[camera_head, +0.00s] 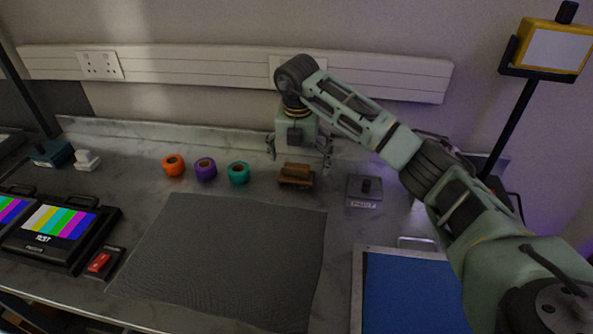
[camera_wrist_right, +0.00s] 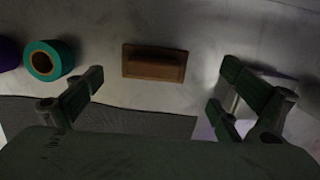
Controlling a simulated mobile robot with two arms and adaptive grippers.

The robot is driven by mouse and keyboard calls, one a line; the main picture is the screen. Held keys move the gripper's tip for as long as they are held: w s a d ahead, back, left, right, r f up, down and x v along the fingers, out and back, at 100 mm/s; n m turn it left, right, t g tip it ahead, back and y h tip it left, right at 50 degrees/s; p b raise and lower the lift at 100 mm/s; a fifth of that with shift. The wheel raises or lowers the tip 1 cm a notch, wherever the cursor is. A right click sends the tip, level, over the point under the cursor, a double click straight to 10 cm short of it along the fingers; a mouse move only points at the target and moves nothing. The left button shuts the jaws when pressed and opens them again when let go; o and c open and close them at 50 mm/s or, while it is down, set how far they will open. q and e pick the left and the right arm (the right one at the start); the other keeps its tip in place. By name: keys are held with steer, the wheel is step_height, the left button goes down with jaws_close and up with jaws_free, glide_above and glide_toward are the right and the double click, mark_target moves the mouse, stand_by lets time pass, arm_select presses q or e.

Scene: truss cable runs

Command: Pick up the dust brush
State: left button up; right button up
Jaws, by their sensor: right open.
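The dust brush (camera_head: 296,175) is a small brown block with a raised handle along its top. It lies on the grey worktop behind the dark mat, right of the teal tape roll. In the right wrist view the brush (camera_wrist_right: 155,63) lies ahead, between the two fingers but beyond their tips. My right gripper (camera_head: 299,160) is above and just behind the brush in the head view, pointing down. Its fingers are spread open and empty, and it also shows in the right wrist view (camera_wrist_right: 160,83). My left gripper is not in view.
Orange (camera_head: 174,165), purple (camera_head: 205,169) and teal (camera_head: 239,173) tape rolls stand left of the brush. A grey box with a black knob (camera_head: 364,190) stands close on its right. The dark mat (camera_head: 225,255) lies in front, with a blue-lined tray (camera_head: 357,290) at right.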

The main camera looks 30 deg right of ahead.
mark_target(297, 166)
steer(key=shift+a+f, duration=0.15)
steer(key=shift+f, duration=0.3)
steer(key=f, duration=0.1)
steer(key=f+p, duration=0.1)
steer(key=shift+w+a+f, duration=0.1)
steer(key=shift+w+f, duration=0.2)
steer(key=shift+f, duration=0.05)
steer(key=shift+w+f+p, duration=0.2)
steer(key=shift+f+p, duration=0.1)
steer(key=shift+f, duration=0.6)
steer(key=c, duration=1.3)
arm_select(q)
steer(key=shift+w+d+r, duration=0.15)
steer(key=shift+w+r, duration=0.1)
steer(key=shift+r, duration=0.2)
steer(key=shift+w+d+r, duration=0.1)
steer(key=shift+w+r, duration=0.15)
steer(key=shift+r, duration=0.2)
arm_select(e)
steer(key=shift+o, duration=0.2)
steer(key=shift+r, duration=0.15)
